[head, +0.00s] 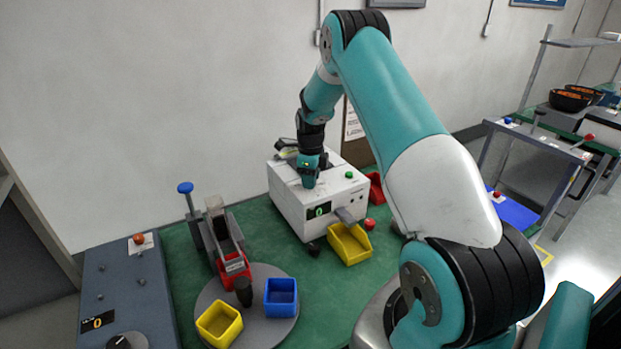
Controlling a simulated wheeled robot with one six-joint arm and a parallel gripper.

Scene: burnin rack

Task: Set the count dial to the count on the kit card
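A black knob (122,342) on a grey round plate sits at the front of the dark grey panel (135,285), cut by the bottom edge; it looks like the count dial. A small display (97,320) beside it shows an orange 0. A white machine (290,205) on the green bench carries another display (318,211) with a green 0. No card with a readable count shows; a sheet on the wall (353,125) is partly hidden by my arm. My gripper (309,182) points down at the white machine's top, far from the knob; its fingers are too small to judge.
A yellow scoop bin (350,245) is before the machine. Green bench between is clear.

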